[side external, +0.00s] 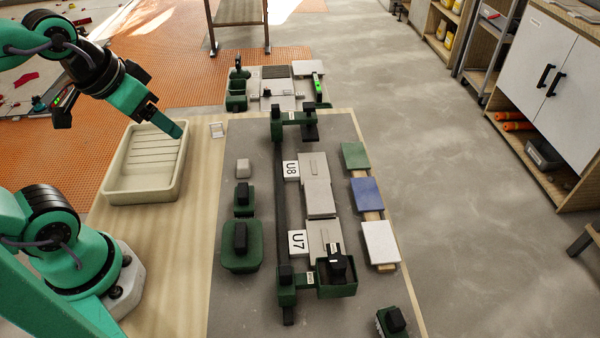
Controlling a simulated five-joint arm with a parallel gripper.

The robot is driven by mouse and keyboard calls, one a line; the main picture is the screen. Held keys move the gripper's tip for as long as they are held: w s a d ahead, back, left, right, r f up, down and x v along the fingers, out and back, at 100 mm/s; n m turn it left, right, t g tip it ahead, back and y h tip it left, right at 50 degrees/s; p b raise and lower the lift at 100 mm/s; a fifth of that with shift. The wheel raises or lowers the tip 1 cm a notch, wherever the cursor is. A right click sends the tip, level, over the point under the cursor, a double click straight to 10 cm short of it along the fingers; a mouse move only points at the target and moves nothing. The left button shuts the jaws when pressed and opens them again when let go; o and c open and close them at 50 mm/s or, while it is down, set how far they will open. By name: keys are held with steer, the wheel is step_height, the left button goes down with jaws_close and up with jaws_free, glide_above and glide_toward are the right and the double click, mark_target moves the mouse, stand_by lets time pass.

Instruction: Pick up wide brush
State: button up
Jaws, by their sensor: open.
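My gripper (172,127) is at the upper left, its teal finger pointing down to the right over the right part of a cream ribbed tray (111,188). It is open, and nothing shows in it. Two green blocks with black grips stand on the left of the grey work mat: a larger one (241,259) and a smaller one (243,209). Another dark green piece with a black grip (393,322) is at the mat's bottom right. I cannot tell which of these is the wide brush. My gripper is apart from all of them.
A dark rail (281,200) with green end brackets runs along the mat beside pale tiles (318,185) labelled U8 and U7. Green, blue (367,194) and white tiles lie on a wooden strip at right. A tool station (275,88) stands at the back.

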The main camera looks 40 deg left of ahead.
steer(key=shift+w, duration=0.1)
steer(key=n+g, duration=0.5)
steer(key=n, duration=0.3)
glide_above(242, 189)
steer(key=f, duration=1.3)
steer(key=shift+a+f, duration=0.25)
steer(key=shift+f, duration=0.15)
steer(key=shift+d+f+n+g, duration=0.3)
steer(key=shift+f+n, duration=0.2)
steer(key=shift+f, duration=0.15)
steer(key=shift+f, duration=1.3)
steer(key=shift+f, duration=0.15)
steer(key=shift+f, duration=2.45)
